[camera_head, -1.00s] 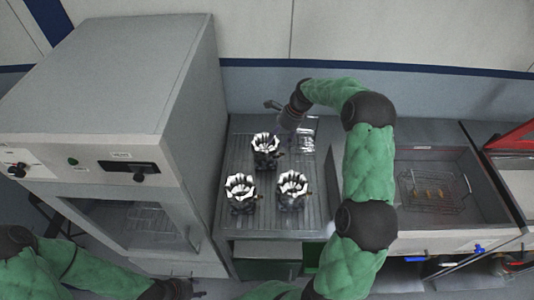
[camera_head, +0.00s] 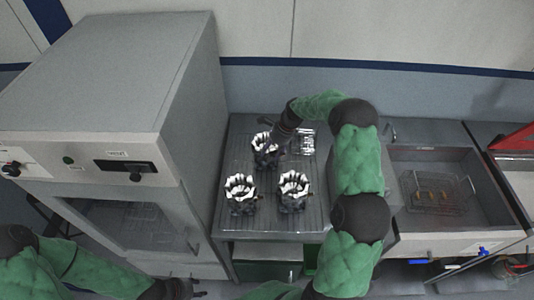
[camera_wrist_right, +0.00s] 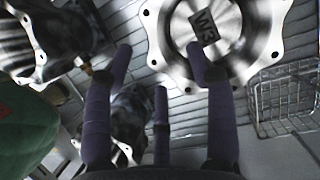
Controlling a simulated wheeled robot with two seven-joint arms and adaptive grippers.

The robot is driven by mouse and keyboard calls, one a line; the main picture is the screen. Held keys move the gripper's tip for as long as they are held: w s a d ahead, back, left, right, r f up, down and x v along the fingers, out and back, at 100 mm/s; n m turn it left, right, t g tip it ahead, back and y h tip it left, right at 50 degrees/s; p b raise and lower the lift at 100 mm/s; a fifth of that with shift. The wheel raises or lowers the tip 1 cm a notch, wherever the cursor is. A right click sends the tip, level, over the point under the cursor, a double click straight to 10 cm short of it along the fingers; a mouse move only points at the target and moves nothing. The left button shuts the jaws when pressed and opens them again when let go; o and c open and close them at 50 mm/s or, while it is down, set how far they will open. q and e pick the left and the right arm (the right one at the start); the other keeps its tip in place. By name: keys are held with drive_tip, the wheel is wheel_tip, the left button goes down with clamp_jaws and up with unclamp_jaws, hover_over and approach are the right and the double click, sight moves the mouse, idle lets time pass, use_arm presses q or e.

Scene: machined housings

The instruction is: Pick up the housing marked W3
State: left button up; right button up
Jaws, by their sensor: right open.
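The housing marked W3 (camera_wrist_right: 248,42) is at the top of the right wrist view, a flanged metal part with its label on a round centre. From its place beside the wire basket, it appears to be the rear housing (camera_head: 264,146) in the head view. My right gripper (camera_head: 274,141) is at that housing's right side, partly covering it. In the right wrist view my open right gripper (camera_wrist_right: 160,70) has nothing between its fingers, and one fingertip overlaps the W3 housing; contact cannot be told. My left gripper (camera_head: 190,290) is low in the head view, away from the housings.
Two more housings stand in front, at left (camera_head: 241,194) and right (camera_head: 292,192), on the grooved worktop (camera_head: 265,225). A wire basket (camera_head: 304,142) lies right of the rear housing. A large grey cabinet (camera_head: 110,80) borders the left; a sink (camera_head: 425,165) is right.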

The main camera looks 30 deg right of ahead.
sight(268, 162)
drive_tip(key=shift+x, duration=1.55)
clamp_jaws()
drive_tip(key=shift+w+d+r, duration=0.1)
drive_tip(key=shift+r, duration=0.1)
